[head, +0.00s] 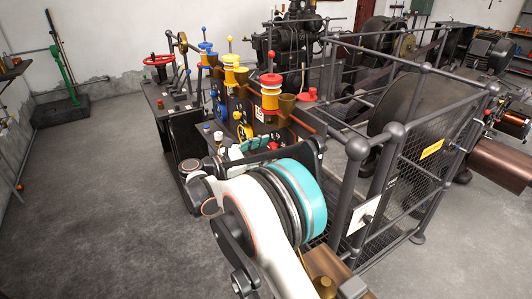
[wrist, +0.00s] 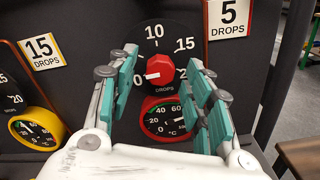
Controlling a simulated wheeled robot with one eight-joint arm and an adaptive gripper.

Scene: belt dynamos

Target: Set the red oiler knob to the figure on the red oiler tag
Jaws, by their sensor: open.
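The red oiler knob (wrist: 160,70) is on a black dial marked 0 to 20 drops. Its white pointer mark points left, close to the 0. The tag beside this dial (wrist: 229,17) reads 5 DROPS. My gripper (wrist: 162,58) is open, with its teal-padded fingers on either side of the knob in the wrist view. I cannot tell whether a finger touches the knob. The left finger hides part of the dial near the 5. In the head view, my arm reaches toward the panel below the red oiler (head: 270,88).
A red-rimmed temperature gauge (wrist: 168,118) sits just below the knob, between my fingers. A 15 DROPS tag (wrist: 43,51) and a yellow gauge (wrist: 36,129) are to the left. A guard railing (head: 357,150) stands to the right of my arm. Open floor (head: 90,180) lies left.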

